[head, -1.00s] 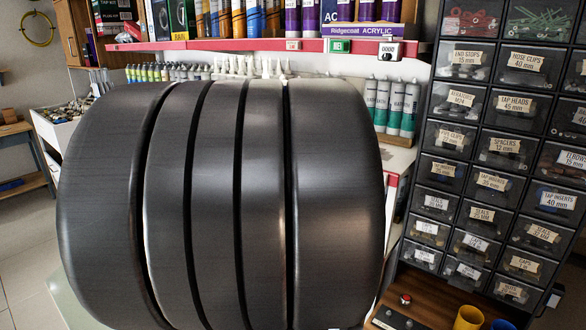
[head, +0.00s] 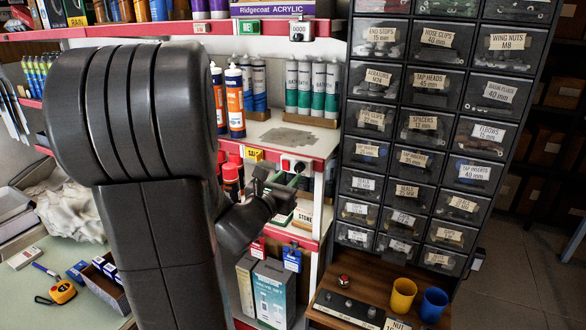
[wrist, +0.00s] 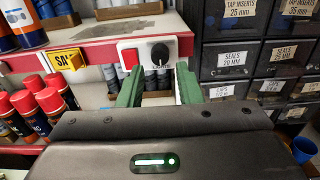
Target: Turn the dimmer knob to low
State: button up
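The dimmer knob (wrist: 160,53) is a small dark round knob with a pale pointer mark on a white plate (wrist: 147,47), beside a red rocker switch (wrist: 130,58). Its exact setting is too small to read. The plate also shows on the red shelf edge in the head view (head: 295,165), with the knob partly hidden by my gripper. My gripper (wrist: 158,85) is open and empty. Its two green fingers reach toward the shelf edge, one on each side below the knob, apart from it as far as I can see.
A yellow tag (wrist: 66,60) hangs left of the plate. Red-capped cans (wrist: 35,105) stand on the shelf below. A labelled drawer cabinet (head: 420,130) is close on the right. A wooden bench (head: 370,285) holds a control box and yellow and blue cups.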

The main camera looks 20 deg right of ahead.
aim_at(298, 169)
jog(key=shift+p+x, duration=0.45)
jog(key=shift+x, duration=2)
jog(key=shift+c, duration=0.4)
grip_shut()
